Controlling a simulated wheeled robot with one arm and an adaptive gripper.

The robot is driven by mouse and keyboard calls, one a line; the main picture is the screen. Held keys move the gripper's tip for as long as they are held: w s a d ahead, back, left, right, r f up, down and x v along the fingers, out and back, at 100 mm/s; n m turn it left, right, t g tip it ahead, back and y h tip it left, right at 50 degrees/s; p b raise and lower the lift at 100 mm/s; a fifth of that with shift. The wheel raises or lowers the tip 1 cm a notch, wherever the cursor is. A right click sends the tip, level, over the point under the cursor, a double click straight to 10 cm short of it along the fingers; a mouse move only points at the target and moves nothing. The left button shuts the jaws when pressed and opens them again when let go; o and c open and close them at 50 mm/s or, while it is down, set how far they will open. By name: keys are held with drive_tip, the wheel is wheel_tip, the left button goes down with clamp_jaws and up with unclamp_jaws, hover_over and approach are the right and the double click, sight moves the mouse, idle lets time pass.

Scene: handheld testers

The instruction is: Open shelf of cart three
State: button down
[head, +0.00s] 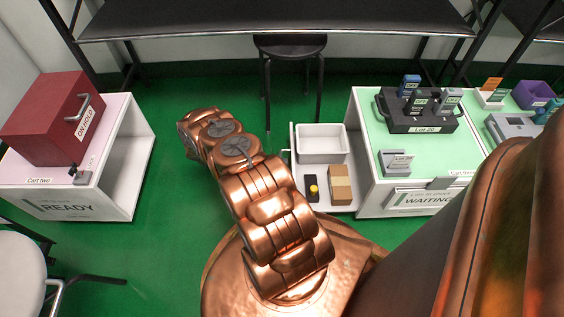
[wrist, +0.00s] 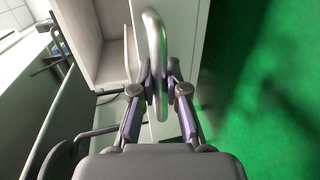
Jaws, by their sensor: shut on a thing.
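In the wrist view my gripper (wrist: 158,78) is shut on a grey loop handle (wrist: 154,28), with one finger on each side of it. The handle stands in front of a pale panel (wrist: 180,40), beside an open compartment (wrist: 110,45). In the head view the shelf (head: 342,206) sticks out to the left from the white cart with a green top (head: 362,135). The cart's name label is partly legible. My copper arm hides the near left part of the shelf front, and the gripper and handle cannot be made out there.
On the shelf are a white bin (head: 321,143), a cardboard box (head: 340,184) and a black block with a yellow button (head: 312,188). A black rack (head: 418,118) stands on the cart top. Cart two (head: 110,190) bears a red box (head: 52,118). A black stool (head: 290,45) stands behind; green floor lies between the carts.

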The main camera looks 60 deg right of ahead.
idle(0.3)
drive_tip(key=c, duration=1.2)
unclamp_jaws()
drive_tip(key=shift+v, duration=6)
